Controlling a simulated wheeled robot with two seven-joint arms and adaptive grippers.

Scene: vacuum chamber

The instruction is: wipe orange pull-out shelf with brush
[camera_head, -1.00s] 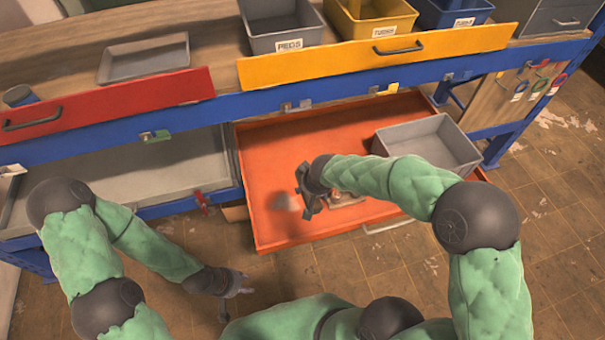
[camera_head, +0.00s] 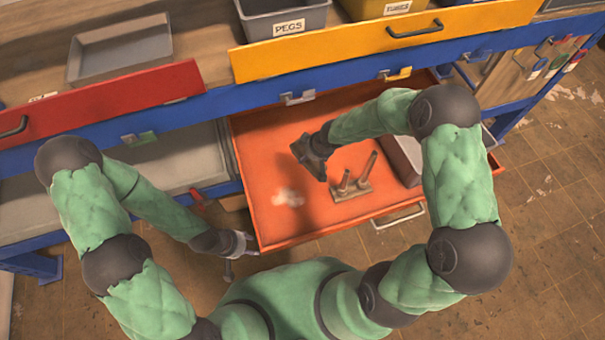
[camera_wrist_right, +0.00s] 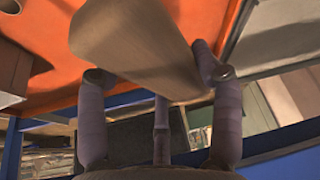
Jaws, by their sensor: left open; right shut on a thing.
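The orange pull-out shelf (camera_head: 290,228) is drawn out below the yellow drawer front. A pale patch (camera_head: 288,197) lies on its left front part. My right gripper (camera_head: 308,158) is over the middle of the shelf. In the right wrist view, the right gripper (camera_wrist_right: 160,85) is shut on a tan wooden piece, which looks like the brush (camera_wrist_right: 135,40). Its bristles do not show, and I cannot make the brush out in the head view. My left gripper (camera_head: 240,245) is open and empty, low beside the shelf's front left corner.
A small wooden stand with two pegs (camera_head: 352,188) is on the shelf, right of the patch. The red drawer front (camera_head: 110,103) and yellow drawer front (camera_head: 300,56) overhang behind.

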